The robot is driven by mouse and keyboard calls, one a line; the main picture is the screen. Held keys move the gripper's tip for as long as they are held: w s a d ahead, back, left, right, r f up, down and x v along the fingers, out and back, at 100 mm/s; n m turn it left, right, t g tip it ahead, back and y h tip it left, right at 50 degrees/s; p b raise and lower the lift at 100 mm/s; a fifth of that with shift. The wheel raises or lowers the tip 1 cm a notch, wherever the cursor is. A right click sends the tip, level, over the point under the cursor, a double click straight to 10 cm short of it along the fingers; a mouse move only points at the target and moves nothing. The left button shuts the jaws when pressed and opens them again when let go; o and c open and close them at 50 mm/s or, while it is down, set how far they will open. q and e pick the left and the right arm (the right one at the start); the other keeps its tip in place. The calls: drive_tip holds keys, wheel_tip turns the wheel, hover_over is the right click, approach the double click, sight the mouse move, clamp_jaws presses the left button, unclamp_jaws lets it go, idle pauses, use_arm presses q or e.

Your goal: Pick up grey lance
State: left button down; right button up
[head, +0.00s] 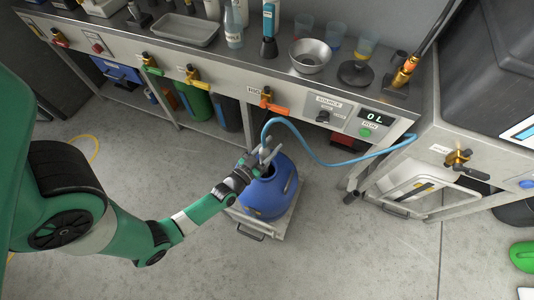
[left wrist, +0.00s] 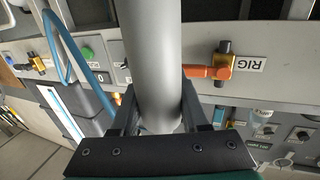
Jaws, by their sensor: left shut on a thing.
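The grey lance (left wrist: 152,55) is a thick smooth grey tube that fills the middle of the left wrist view. My left gripper (left wrist: 157,108) is shut on it, one finger on each side. In the head view, my left gripper (head: 256,164) is at the top of a blue container (head: 270,190), and a short part of the lance (head: 268,152) shows there. The lance's lower end is hidden, so I cannot tell whether it is inside the container. A light blue hose (head: 312,150) runs from near the lance to the right-hand bench. My right gripper is in neither view.
The container stands on a low trolley (head: 276,226) before the bench. The bench front carries an orange-handled valve (head: 268,101) and a display (head: 374,117) reading 0 L. A metal bowl (head: 310,56) and cups stand on top. The floor in front is clear.

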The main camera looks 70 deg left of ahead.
use_arm(q)
wheel_tip(320, 180, up, 10)
drive_tip(key=p, duration=0.8)
drive_tip(key=shift+r, duration=0.15)
wheel_tip(320, 180, up, 33)
drive_tip(key=p, duration=3.3)
drive_tip(key=shift+a, duration=0.1)
